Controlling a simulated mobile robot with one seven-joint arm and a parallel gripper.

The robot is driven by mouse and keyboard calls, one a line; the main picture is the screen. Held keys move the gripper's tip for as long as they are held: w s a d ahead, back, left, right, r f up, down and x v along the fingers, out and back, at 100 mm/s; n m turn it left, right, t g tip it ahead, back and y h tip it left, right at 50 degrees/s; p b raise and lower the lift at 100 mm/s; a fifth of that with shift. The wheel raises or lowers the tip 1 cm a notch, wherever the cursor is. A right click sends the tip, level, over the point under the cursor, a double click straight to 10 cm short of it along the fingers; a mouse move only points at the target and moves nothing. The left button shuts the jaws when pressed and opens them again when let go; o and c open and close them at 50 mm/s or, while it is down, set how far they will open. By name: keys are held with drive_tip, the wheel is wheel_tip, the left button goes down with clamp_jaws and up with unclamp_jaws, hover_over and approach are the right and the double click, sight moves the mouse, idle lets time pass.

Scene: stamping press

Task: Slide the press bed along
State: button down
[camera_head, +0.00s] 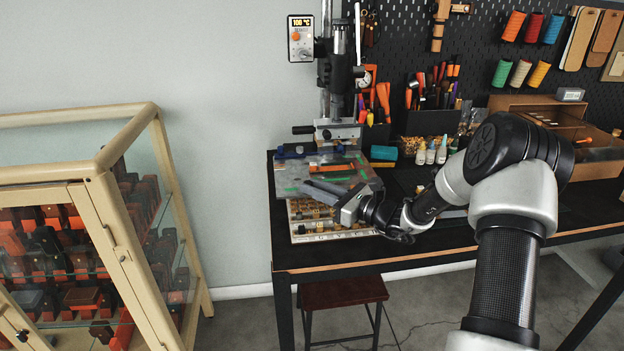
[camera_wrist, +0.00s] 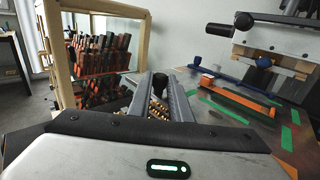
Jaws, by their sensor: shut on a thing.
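The press bed (camera_head: 345,167) is a flat grey plate with green and orange strips, under the press head. It also shows in the wrist view (camera_wrist: 222,122), to the right of my fingers. My gripper (camera_head: 312,187) reaches in from the right over the front-left part of the bed. In the wrist view, my gripper (camera_wrist: 167,82) has its two grey fingers close on either side of a small black knob (camera_wrist: 159,84). Where the knob joins the bed is hidden by the fingers.
The stamping press (camera_head: 338,75) stands behind the bed. A tray of brass stamps (camera_head: 312,222) lies at the bench's front, below the bed. A glass cabinet (camera_head: 105,165) stands left. Small bottles (camera_head: 431,154) stand right of the press. A stool (camera_head: 343,292) is under the bench.

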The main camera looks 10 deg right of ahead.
drive_tip(key=shift+w+d+b, duration=0.1)
drive_tip(key=shift+w+b, duration=0.3)
drive_tip(key=shift+w, duration=2.3)
drive_tip(key=c, duration=1.5)
unclamp_jaws()
drive_tip(key=shift+c, duration=0.2)
drive_tip(key=shift+s, duration=0.1)
